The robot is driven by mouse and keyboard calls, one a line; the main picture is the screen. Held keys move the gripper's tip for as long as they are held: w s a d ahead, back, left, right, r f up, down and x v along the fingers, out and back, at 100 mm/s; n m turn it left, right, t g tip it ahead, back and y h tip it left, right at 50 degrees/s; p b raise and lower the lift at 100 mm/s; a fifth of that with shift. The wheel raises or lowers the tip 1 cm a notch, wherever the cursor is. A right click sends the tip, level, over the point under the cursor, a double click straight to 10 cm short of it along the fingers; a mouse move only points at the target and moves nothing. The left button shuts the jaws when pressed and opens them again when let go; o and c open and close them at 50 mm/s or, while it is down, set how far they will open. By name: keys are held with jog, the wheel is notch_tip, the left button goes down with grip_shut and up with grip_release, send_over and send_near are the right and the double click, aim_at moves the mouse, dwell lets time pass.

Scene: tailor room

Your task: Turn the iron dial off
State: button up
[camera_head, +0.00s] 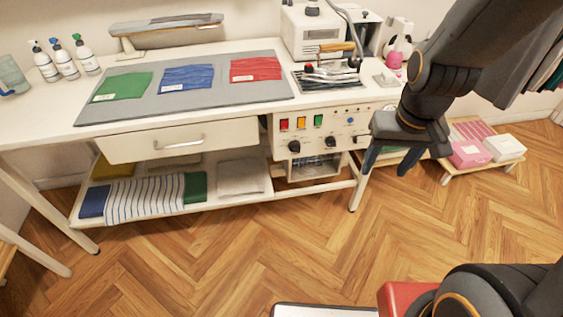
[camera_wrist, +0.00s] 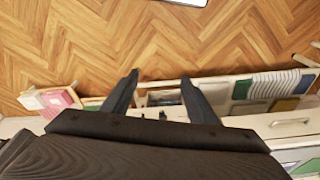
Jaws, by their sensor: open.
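A cream control panel (camera_head: 318,126) is on the front right of the work table. A black dial (camera_head: 295,147) is at its lower left and another black dial (camera_head: 331,142) is to the right of it. I cannot tell which one is the iron dial or read their settings. The iron (camera_head: 331,70) rests on a dark rack above the panel. My gripper (camera_head: 388,166) is open and empty, with its fingers pointing down, to the right of the panel. In the wrist view my gripper (camera_wrist: 160,80) has both fingers wide apart, touching nothing.
The work table (camera_head: 225,53) carries a grey mat (camera_head: 135,107) with green, blue and red cloths. A drawer (camera_head: 150,145) is shut, and folded fabrics lie on the lower shelf. A pink box (camera_head: 468,155) and a white box (camera_head: 504,147) stand low at right.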

jog(key=w+a+f+n+t+y+b, duration=0.1)
jog(key=w+a+f+t+b, duration=0.3)
jog(key=w+f+b, duration=0.4)
jog(key=w+a+f+t+b, duration=0.3)
jog(key=w+a+f+b, duration=0.2)
jog(key=w+f, duration=0.55)
jog(key=n+t+y+b, duration=0.2)
jog(key=t+y+b, duration=0.2)
jog(key=t+b, duration=0.65)
send_near(296, 149)
jog(key=w+r+g+b, duration=0.2)
jog(key=b, duration=0.1)
jog(key=x, duration=0.7)
jog(key=shift+a+f, duration=0.15)
jog(key=shift+f, duration=0.05)
jog(key=c, duration=1)
